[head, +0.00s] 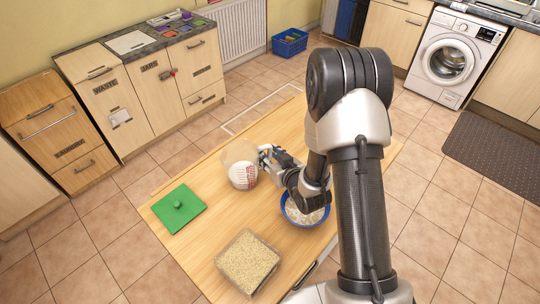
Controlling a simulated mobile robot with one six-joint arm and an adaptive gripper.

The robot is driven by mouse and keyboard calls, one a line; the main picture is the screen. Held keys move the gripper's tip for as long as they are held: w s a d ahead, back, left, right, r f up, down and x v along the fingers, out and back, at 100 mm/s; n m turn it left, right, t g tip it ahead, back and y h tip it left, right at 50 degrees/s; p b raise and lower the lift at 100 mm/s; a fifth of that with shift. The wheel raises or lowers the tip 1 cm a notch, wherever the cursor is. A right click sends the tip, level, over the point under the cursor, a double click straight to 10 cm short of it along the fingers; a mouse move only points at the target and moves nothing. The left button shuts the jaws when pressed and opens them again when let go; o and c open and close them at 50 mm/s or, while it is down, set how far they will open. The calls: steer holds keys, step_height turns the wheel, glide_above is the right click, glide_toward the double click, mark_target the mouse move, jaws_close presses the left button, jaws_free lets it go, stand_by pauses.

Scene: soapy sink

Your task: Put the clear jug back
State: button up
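The clear jug (238,153) is on the wooden worktop in the head view, left of my gripper. Its see-through wall shows a white round part with red print low down. My gripper (266,156) is at the jug's right side, very close to it or touching it. The fingers are small and partly hidden by my wrist, so I cannot tell whether they are closed on the jug. I cannot make out a handle or whether the jug's base rests on the wood.
A green square lid (190,213) with a knob lies left on the worktop (215,228). A clear tub of grain (248,262) stands at the front. A blue bowl (289,215) with pale contents is below my forearm. Cabinets (150,95) stand beyond the tiled floor.

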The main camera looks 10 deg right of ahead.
steer(key=shift+r+p, duration=0.3)
steer(key=p+v, duration=0.8)
steer(key=v, duration=0.4)
steer(key=d+r+g+h, duration=0.3)
steer(key=r+g+h, duration=0.15)
steer(key=r, duration=1.15)
steer(key=s+a+r+g, duration=0.1)
steer(key=s+r, duration=0.2)
steer(key=s, duration=0.4)
steer(key=s+a+r+m+g+y, duration=0.1)
steer(key=s+r, duration=0.3)
steer(key=s, duration=0.4)
steer(key=s+a+r+g, duration=0.2)
steer(key=s+a+r, duration=0.1)
steer(key=s, duration=0.4)
steer(key=shift+s+r+m, duration=0.3)
steer(key=shift+r, duration=0.15)
steer(key=shift+y, duration=0.25)
